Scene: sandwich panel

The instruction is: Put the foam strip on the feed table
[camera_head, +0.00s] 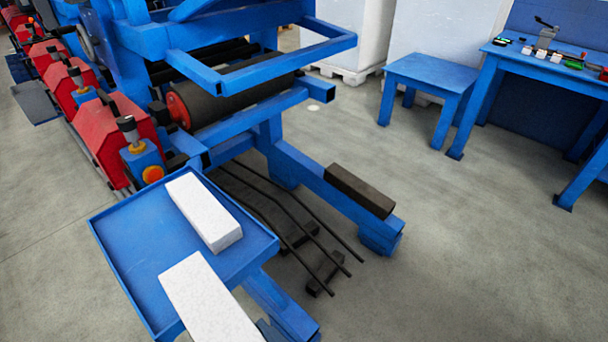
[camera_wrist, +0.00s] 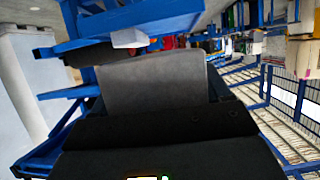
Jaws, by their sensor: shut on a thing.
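A white foam strip (camera_head: 209,298) reaches in from the bottom edge of the head view. It overlaps the near part of the blue feed table (camera_head: 130,250) and passes beyond its front right edge. I cannot tell whether it touches the table. In the wrist view a shaded grey strip (camera_wrist: 152,80) sticks out from the dark jaws of my gripper (camera_wrist: 158,112), which is shut on it. My gripper is outside the head view. A second white strip (camera_head: 204,212) lies on the table's far side.
A blue machine frame with a dark roller (camera_head: 235,98) stands just behind the table. Red guards (camera_head: 95,135) line its left side. A dark block (camera_head: 360,190) sits on a low blue beam. Open floor lies to the right, before a blue stool (camera_head: 430,72) and workbench (camera_head: 535,67).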

